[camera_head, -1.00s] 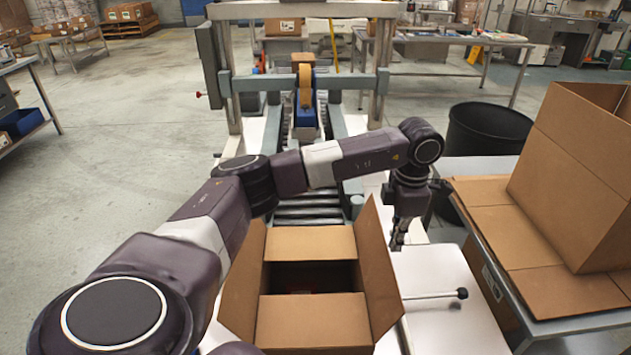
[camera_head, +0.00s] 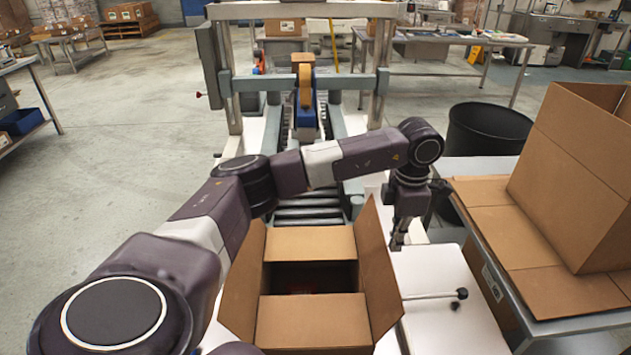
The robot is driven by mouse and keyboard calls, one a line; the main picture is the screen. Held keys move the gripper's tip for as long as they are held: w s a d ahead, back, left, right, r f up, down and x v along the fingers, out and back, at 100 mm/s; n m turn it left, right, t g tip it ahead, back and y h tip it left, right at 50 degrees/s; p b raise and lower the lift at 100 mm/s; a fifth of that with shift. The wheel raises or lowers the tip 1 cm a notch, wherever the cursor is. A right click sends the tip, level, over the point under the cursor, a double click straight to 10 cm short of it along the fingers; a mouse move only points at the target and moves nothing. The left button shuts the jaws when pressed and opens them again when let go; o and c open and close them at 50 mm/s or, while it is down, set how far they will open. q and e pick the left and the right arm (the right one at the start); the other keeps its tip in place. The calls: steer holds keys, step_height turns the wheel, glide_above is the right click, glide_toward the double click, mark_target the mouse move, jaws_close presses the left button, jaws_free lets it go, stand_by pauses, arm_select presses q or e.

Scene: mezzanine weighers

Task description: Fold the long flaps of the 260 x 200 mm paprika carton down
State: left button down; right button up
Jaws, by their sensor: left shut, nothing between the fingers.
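The paprika carton (camera_head: 312,322) stands on the white table in front of me. Its near flap and its far flap (camera_head: 311,242) lie folded inward, with a dark gap between them and a bit of red inside. The left long flap (camera_head: 243,285) and the right long flap (camera_head: 379,270) stand up and lean outward. My left arm reaches across behind the carton. Its gripper (camera_head: 398,240) is shut and empty, pointing down just right of the right flap's far end; I cannot tell whether it touches. My right gripper is not seen.
A rod with a dark knob (camera_head: 461,294) lies on the white table (camera_head: 430,265) to the right. A side table holds a large open carton (camera_head: 575,180) and flat cardboard. A black bin (camera_head: 487,128) stands behind it. A roller conveyor with a taping frame (camera_head: 303,82) is beyond the carton.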

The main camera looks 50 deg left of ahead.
arm_select(q)
steer(key=shift+s+a+f, duration=0.25)
steer(key=shift+s+a, duration=0.6)
steer(key=shift+s, duration=0.05)
steer(key=s+a, duration=0.1)
steer(key=s, duration=0.1)
steer(key=s+a, duration=0.2)
steer(key=shift+a+r, duration=0.3)
steer(key=shift+r, duration=0.1)
steer(key=shift+s+a+f+b, duration=0.45)
steer(key=shift+s+a+b, duration=0.05)
steer(key=shift+s+a, duration=0.3)
steer(key=shift+s+a+f+b, duration=0.45)
steer(key=shift+s+a, duration=0.25)
steer(key=shift+s, duration=0.1)
